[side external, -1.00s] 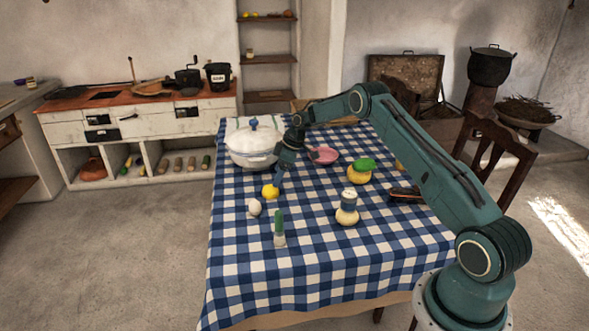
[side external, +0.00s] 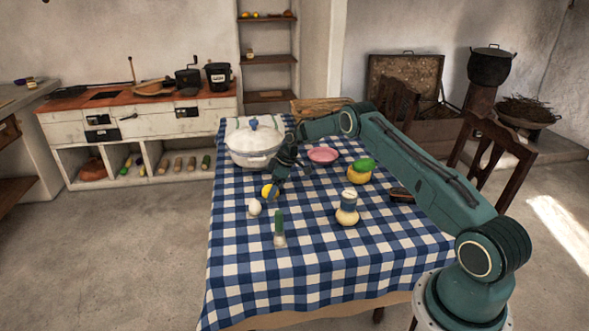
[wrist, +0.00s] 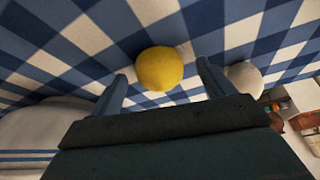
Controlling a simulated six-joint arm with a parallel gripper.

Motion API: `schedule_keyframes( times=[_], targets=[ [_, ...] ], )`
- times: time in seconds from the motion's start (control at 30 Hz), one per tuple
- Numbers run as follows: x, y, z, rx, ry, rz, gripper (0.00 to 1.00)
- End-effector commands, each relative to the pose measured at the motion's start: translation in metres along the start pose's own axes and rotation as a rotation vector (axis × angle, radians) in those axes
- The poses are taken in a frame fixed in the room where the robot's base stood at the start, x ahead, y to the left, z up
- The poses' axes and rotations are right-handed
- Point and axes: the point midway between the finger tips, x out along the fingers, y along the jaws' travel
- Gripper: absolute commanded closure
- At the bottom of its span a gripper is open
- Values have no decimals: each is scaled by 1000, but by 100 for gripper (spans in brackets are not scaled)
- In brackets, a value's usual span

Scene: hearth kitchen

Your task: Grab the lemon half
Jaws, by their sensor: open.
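The lemon half (side external: 267,191) lies on the checked tablecloth. In the wrist view it is a round yellow shape (wrist: 160,68) just beyond and between my fingertips.
A white egg-like object (side external: 254,207) lies close by the lemon half. A white lidded tureen (side external: 250,148) stands behind. The front cloth is clear.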

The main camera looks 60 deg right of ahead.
Motion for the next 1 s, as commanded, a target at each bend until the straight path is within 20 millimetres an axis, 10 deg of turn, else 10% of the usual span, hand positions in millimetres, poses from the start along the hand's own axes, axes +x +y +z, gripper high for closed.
schedule_keyframes(
  times=[0.53, 0.8, 1.0],
  targets=[
    [2, 0, 0, 0, 0, 0, 19],
    [2, 0, 0, -1, 0, 0, 68],
    [2, 0, 0, -1, 1, 0, 68]
  ],
)
